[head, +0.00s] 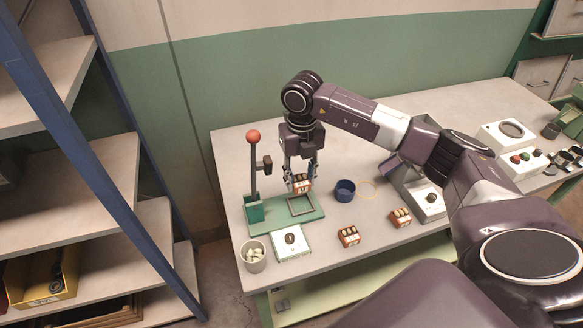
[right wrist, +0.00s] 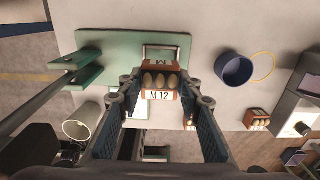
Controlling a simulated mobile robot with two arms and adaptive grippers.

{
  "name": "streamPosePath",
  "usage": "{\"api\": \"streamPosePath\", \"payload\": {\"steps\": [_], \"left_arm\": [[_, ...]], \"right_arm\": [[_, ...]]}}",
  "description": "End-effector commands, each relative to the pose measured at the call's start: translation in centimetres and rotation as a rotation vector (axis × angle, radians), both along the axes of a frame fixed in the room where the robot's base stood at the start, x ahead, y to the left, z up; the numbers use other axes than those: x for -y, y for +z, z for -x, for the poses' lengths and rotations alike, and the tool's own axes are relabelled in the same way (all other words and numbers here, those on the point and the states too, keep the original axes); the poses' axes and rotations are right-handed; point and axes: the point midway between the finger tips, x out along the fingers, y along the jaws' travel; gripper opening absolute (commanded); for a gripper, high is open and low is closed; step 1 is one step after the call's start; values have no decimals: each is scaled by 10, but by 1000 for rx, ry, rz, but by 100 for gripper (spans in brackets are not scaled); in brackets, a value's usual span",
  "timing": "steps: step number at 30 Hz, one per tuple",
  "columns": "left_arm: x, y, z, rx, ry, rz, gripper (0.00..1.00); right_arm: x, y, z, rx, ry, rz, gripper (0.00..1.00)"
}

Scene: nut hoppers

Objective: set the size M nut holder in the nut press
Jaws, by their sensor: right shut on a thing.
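My right gripper (head: 301,184) is shut on an orange-brown nut holder (head: 301,180) with several rounded nuts in it. In the right wrist view the same holder (right wrist: 161,82) sits between the fingertips (right wrist: 160,90), and its white label reads M 12. The nut press has a green base plate (head: 277,221) and an upright lever with a red knob (head: 253,136). A square metal frame (head: 299,205) lies on the plate; it also shows in the right wrist view (right wrist: 163,49). The holder hangs above the frame, apart from the plate. My left gripper is not in view.
Two similar holders (head: 348,237) (head: 401,217) stand on the table nearer the front. A blue cup (head: 345,191) and a yellow ring (head: 367,190) lie right of the press. A cup of pale pieces (head: 253,258) and a white box (head: 290,244) stand in front of it.

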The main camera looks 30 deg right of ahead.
Motion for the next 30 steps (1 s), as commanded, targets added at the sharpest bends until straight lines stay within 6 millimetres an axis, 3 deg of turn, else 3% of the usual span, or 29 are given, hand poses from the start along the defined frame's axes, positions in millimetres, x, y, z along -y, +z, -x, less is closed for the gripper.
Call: {"api": "streamPosePath", "payload": {"steps": [4, 10, 14, 17, 24, 30], "left_arm": [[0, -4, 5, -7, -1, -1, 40], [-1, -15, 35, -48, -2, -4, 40], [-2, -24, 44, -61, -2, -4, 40], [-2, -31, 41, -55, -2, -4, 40], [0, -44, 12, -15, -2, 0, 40], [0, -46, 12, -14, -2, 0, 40]], "right_arm": [[0, -5, 0, -1, 0, 0, 8], [0, -19, 1, -1, 1, 0, 8], [0, -31, 1, -1, 1, -1, 8], [0, -41, 1, 0, 1, 0, 8], [0, -62, 1, 0, 1, 1, 8], [0, -66, 0, 0, 1, 0, 8]]}}
